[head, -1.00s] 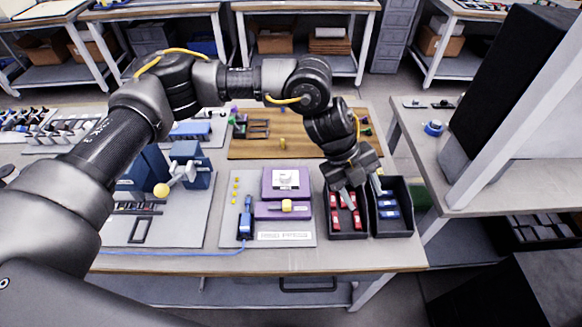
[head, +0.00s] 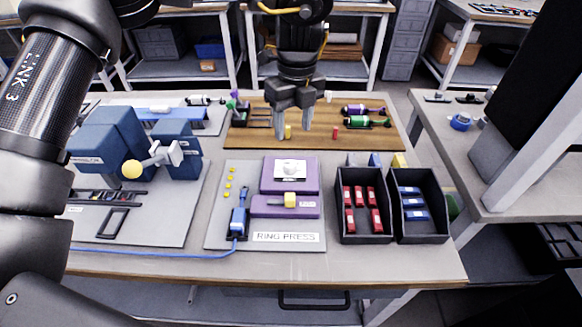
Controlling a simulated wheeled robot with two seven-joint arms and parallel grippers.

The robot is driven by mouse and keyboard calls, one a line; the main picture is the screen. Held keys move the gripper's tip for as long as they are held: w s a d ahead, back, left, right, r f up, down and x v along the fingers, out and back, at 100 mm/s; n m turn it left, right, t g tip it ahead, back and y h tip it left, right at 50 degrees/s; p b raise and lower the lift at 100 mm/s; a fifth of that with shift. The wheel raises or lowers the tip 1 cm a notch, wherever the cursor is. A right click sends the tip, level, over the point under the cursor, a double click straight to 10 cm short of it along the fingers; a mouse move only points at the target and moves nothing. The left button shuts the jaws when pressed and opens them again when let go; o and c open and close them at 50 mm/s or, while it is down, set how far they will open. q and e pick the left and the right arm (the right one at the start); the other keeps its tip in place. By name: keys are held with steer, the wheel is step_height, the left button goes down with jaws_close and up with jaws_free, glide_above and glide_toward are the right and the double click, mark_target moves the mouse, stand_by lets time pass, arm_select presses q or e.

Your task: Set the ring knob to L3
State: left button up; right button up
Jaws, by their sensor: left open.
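The ring press is a purple device on a grey panel at the front middle of the table. Its upper purple block (head: 291,186) carries a white plate with a round white knob (head: 290,169); its setting marks are too small to read. A lower purple block (head: 268,208) has a yellow piece (head: 290,199) on it. A white label reading RING PRESS (head: 286,237) lies in front. My left gripper (head: 294,133) points down, open and empty, beyond the knob and over the wooden board. My right gripper is out of view.
A black bin with red blocks (head: 348,231) and one with blue blocks (head: 426,232) stand right of the press. A blue tool (head: 238,220) with a cable and several yellow pieces lie left. The wooden board (head: 250,145) holds green and purple tools.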

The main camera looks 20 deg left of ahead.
mark_target(291, 164)
arm_select(q)
steer(key=f, duration=1)
steer(key=shift+s+a+f, duration=0.25)
steer(key=shift+f, duration=0.1)
steer(key=c, duration=1)
